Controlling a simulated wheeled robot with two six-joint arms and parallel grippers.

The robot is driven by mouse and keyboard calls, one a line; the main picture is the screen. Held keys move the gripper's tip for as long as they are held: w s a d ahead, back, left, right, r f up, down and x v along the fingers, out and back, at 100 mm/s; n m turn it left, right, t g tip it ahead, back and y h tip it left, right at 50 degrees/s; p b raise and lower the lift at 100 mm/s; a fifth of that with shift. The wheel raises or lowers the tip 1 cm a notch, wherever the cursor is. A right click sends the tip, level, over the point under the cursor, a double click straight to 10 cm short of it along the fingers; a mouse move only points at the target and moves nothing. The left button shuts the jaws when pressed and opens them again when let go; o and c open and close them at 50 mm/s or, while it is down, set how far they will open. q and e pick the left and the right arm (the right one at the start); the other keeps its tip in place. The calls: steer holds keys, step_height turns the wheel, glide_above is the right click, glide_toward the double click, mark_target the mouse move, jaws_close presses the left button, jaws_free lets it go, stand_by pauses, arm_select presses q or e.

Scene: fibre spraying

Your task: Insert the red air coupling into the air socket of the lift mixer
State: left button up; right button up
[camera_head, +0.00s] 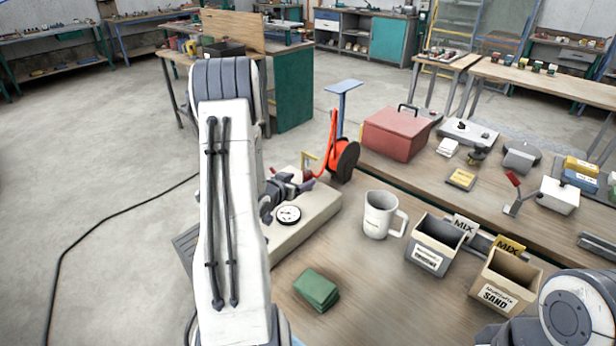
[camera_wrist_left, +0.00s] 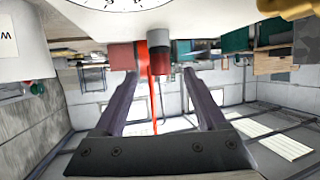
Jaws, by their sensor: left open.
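My left gripper (camera_head: 291,187) is at the beige machine with the round gauge (camera_head: 318,217), which I take to be the lift mixer. In the wrist view the left gripper (camera_wrist_left: 160,82) is open, its two dark fingers spread apart. A dark red piece with a grey cylindrical end (camera_wrist_left: 161,68), apparently the red air coupling, shows between the fingertips; I cannot tell whether it is level with them or beyond. A bright red strip (camera_wrist_left: 149,85) runs beside it. The air socket cannot be made out. My right gripper is out of view; only part of my right arm shows.
A red hose reel (camera_head: 345,158) stands behind the machine. On the bench are a white mug (camera_head: 379,214), a green pad (camera_head: 317,289), a MIX bin (camera_head: 430,262), a SAND bin (camera_head: 492,297) and a red toolbox (camera_head: 391,137). A black cable (camera_head: 75,241) lies on the floor.

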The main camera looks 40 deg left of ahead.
mark_target(306, 177)
arm_select(q)
steer(key=p+x, duration=0.2)
steer(key=x, duration=0.3)
steer(key=shift+w, duration=0.3)
steer(key=shift+w+a+f, duration=0.1)
steer(key=shift+w, duration=0.1)
jaws_close()
